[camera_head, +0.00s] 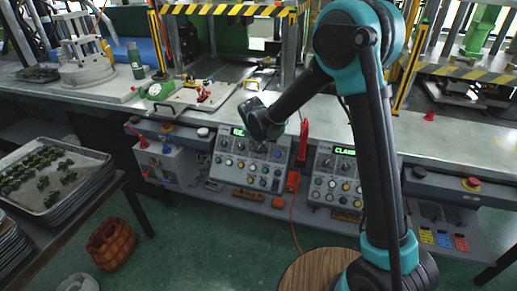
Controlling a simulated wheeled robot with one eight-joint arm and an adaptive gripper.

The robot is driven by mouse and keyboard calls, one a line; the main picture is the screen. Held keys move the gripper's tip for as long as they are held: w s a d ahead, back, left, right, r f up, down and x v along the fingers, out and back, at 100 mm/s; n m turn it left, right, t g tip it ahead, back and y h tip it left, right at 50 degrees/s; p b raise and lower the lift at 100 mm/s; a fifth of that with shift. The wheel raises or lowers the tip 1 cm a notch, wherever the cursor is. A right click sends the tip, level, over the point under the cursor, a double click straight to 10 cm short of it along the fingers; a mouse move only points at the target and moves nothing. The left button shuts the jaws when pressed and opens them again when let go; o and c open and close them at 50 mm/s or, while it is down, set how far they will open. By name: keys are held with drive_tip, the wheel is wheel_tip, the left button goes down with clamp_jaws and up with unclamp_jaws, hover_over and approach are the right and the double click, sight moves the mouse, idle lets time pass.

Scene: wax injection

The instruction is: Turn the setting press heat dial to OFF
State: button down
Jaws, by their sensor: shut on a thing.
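The left control panel (235,168) has a green-lit display, partly hidden by my arm, and several knobs and buttons. The heat dial cannot be picked out: my wrist and gripper cover part of the panel's top. My gripper (268,136) is down at the upper right part of this panel. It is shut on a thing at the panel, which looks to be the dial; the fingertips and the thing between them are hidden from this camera. The dial's setting cannot be read.
A second panel (335,182) with a green "CLAM…" display stands to the right. A red handle (303,140) and an orange cable (293,215) are between the panels. A grey box with red levers (165,160) is left. Trays of green parts (90,155) stand far left.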

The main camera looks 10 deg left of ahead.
drive_tip(key=n+h, duration=0.2)
drive_tip(key=n, duration=0.2)
drive_tip(key=shift+a+n+h, duration=0.3)
drive_tip(key=shift+n+h, duration=0.1)
drive_tip(key=n+h, duration=0.1)
drive_tip(key=n+t, duration=0.1)
drive_tip(key=n, duration=0.1)
drive_tip(key=n+h, duration=0.1)
drive_tip(key=n, duration=0.1)
drive_tip(key=shift+s+a+f+t+h, duration=0.15)
drive_tip(key=shift+a+f+t+h, duration=0.1)
drive_tip(key=shift+t+h, duration=0.05)
drive_tip(key=n+t, duration=0.1)
drive_tip(key=n, duration=0.1)
drive_tip(key=n+t+h, duration=0.1)
drive_tip(key=n, duration=0.2)
drive_tip(key=shift+s+f, duration=0.15)
drive_tip(key=n+t, duration=0.1)
drive_tip(key=n, duration=0.2)
drive_tip(key=n+t, duration=0.1)
drive_tip(key=n, duration=0.2)
drive_tip(key=shift+s+f+t, duration=0.15)
drive_tip(key=shift+f+t, duration=0.05)
drive_tip(key=shift+t, duration=0.2)
drive_tip(key=shift+n, duration=0.3)
drive_tip(key=c, duration=1.2)
unclamp_jaws()
